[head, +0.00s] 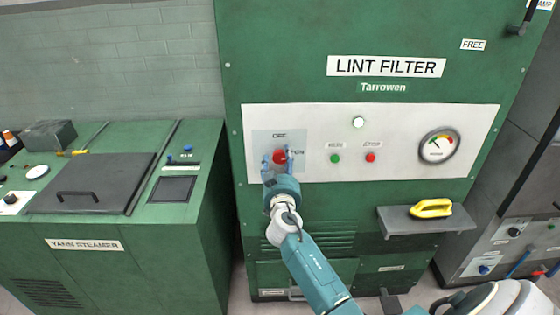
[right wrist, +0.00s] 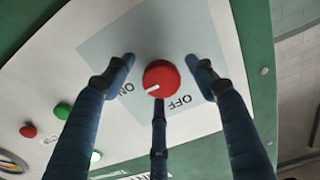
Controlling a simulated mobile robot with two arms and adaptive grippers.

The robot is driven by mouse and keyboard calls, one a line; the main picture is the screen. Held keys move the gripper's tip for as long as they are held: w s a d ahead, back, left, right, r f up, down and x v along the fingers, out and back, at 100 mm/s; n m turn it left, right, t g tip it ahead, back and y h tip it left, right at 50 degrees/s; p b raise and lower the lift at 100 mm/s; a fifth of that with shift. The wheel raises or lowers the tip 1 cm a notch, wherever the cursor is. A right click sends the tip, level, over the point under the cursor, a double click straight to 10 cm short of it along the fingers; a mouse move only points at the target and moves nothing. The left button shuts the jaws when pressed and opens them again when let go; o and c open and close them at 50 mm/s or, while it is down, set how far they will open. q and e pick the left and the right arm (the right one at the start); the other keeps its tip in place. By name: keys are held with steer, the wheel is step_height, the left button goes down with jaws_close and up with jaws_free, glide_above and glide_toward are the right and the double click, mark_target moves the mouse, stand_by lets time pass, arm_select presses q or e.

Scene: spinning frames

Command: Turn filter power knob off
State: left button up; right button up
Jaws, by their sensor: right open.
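The red filter power knob (head: 279,157) is on a grey plate (head: 259,139) at the left of the LINT FILTER's white panel. OFF is printed above it and ON to its right. In the right wrist view the knob (right wrist: 161,78) has a white pointer mark on the side toward the ON label. My right gripper (head: 277,163) is open, its blue fingers spread around the knob. In the right wrist view the fingers (right wrist: 160,76) stand on both sides and below, with gaps at the two sides. Whether the lower finger touches it is unclear. My left gripper is out of view.
Right of the knob are a green button (head: 335,158), a red button (head: 370,157) and a gauge (head: 439,146). A white lamp (head: 358,122) sits above. A yellow-handled item (head: 431,208) lies on a small shelf (head: 426,222). The yarn steamer (head: 90,190) stands at left.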

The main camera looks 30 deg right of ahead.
steer(key=c, duration=1.2)
steer(key=shift+o, duration=0.2)
